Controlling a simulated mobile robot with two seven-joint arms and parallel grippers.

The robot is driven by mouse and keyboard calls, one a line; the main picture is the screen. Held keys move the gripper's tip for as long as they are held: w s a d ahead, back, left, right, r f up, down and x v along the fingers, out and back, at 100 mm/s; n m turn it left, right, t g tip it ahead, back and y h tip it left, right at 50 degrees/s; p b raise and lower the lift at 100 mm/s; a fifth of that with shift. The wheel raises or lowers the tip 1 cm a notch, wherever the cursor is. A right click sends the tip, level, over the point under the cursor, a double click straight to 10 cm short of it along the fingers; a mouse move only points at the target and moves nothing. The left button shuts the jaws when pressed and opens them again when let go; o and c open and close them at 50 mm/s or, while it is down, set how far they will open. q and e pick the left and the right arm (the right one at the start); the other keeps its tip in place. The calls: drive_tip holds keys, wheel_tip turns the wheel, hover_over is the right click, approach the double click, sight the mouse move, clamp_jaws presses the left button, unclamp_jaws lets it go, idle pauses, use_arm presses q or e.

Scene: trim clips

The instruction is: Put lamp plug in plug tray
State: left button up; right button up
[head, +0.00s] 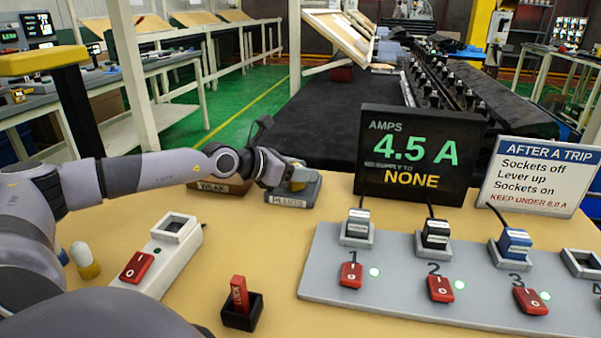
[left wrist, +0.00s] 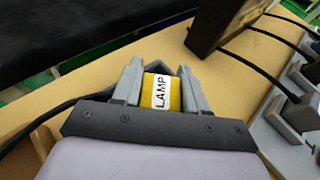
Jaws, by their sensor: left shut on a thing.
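The yellow lamp plug (left wrist: 161,92), with a white LAMP label, is between the fingers of my left gripper (left wrist: 160,88) in the left wrist view. A dark cord runs off to the left there. In the head view the left gripper (head: 290,177) is shut on the plug and sits over the grey plug tray (head: 305,197) at the back of the table. The tray's front label is small and seems to read PLUGS. The gripper hides much of the tray's inside, so I cannot tell whether the plug touches its floor. My right gripper is not in view.
A second tray (head: 207,187) stands left of the plug tray, partly behind my arm. An amps display (head: 418,150) reads 4.5 A. The grey socket panel (head: 395,285) holds several plugs and red switches. A white single socket strip (head: 182,247) and a black holder (head: 242,315) stand in front.

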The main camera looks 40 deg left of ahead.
use_arm(q)
drive_tip(key=shift+f, duration=0.2)
drive_tip(key=shift+f, duration=0.15)
drive_tip(key=o, duration=1.1)
